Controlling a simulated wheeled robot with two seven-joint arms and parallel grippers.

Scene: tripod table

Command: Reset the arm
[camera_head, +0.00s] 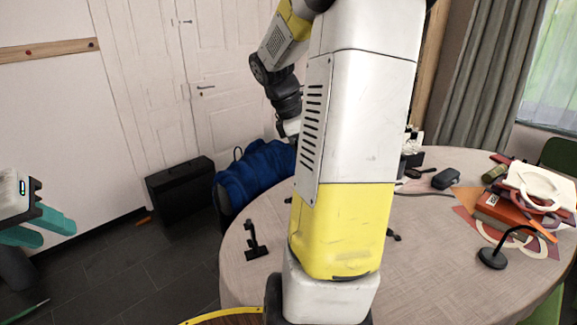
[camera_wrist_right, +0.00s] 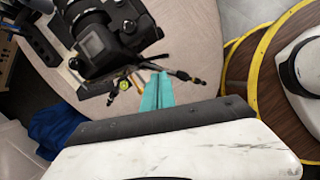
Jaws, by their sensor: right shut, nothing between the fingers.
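My left gripper (camera_head: 38,234) is at the left edge of the head view. Its two teal fingers are apart with nothing between them, away from the table. My right arm, white and yellow, fills the middle of the head view, and its fingers cannot be made out there. In the right wrist view my right gripper (camera_wrist_right: 160,76) has its teal fingers together and empty. It points toward a black camera (camera_wrist_right: 98,42) with thin tripod legs, above the table. I cannot tell whether the fingertips touch a leg.
The round table (camera_head: 430,250) holds a small black stand (camera_head: 254,243), a black lamp (camera_head: 493,257), a pile of books and papers (camera_head: 507,212) and a dark case (camera_head: 445,178). A blue cloth (camera_head: 252,172) hangs behind it. A black box (camera_head: 180,190) stands by the wall.

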